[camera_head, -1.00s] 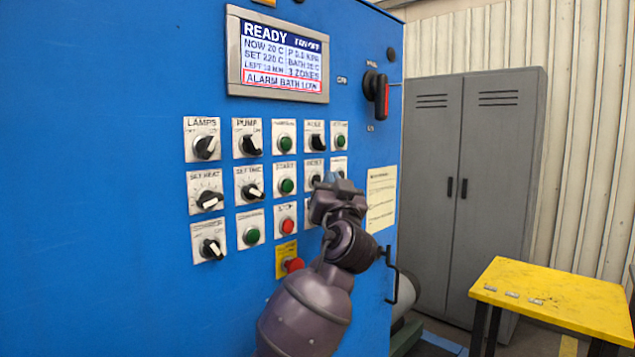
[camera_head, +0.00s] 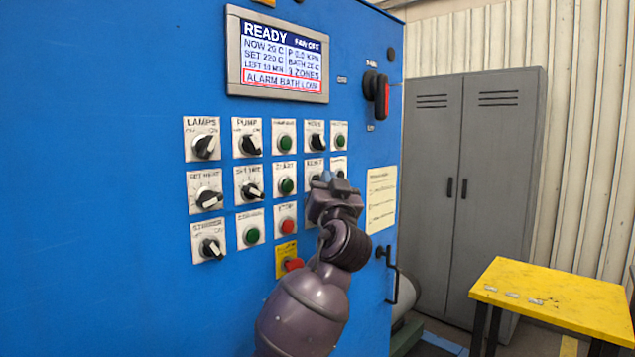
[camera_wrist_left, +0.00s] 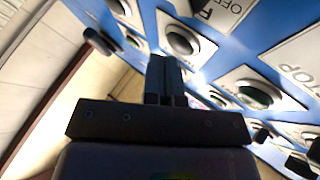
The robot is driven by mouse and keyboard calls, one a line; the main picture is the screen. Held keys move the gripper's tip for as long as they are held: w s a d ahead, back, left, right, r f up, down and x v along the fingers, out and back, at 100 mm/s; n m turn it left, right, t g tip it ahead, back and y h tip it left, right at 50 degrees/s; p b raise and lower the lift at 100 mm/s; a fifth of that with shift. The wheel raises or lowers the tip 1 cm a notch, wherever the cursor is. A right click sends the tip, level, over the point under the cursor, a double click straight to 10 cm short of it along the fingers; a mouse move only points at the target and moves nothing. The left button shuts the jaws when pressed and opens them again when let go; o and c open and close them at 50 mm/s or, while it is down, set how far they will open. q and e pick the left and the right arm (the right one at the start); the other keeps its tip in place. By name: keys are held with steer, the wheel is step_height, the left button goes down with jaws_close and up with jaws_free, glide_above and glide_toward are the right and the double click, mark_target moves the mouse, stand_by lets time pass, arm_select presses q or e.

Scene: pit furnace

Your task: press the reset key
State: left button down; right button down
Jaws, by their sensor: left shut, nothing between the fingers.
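The blue control panel (camera_head: 130,150) carries rows of labelled plates with knobs and buttons. The plate labelled RESET (camera_head: 314,163) is in the middle row, right of the green START button (camera_head: 287,186). Its key is mostly hidden by my left gripper (camera_head: 332,179). That gripper is shut and empty, its tips at the lower right of the RESET plate; I cannot tell whether they touch the key. In the left wrist view the shut fingers (camera_wrist_left: 166,78) point towards the panel, with several round buttons around them. My right gripper is not in view.
A screen (camera_head: 284,58) above reads READY and ALARM BATH LOW. A red stop button (camera_head: 287,226) and a red mushroom button (camera_head: 293,264) lie below left of the gripper. A grey cabinet (camera_head: 430,170) and yellow table (camera_head: 560,300) stand right.

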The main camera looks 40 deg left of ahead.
arm_select(q)
steer(key=shift+a, duration=0.3)
stand_by(0.4)
steer(key=shift+a, duration=0.1)
stand_by(0.4)
steer(key=shift+d, duration=0.8)
steer(key=shift+s+d+b, duration=0.15)
steer(key=shift+d+b, duration=0.05)
steer(key=shift+d, duration=1.05)
steer(key=shift+s+d+b, duration=0.1)
steer(key=shift+d+b, duration=0.05)
steer(key=shift+d, duration=1.1)
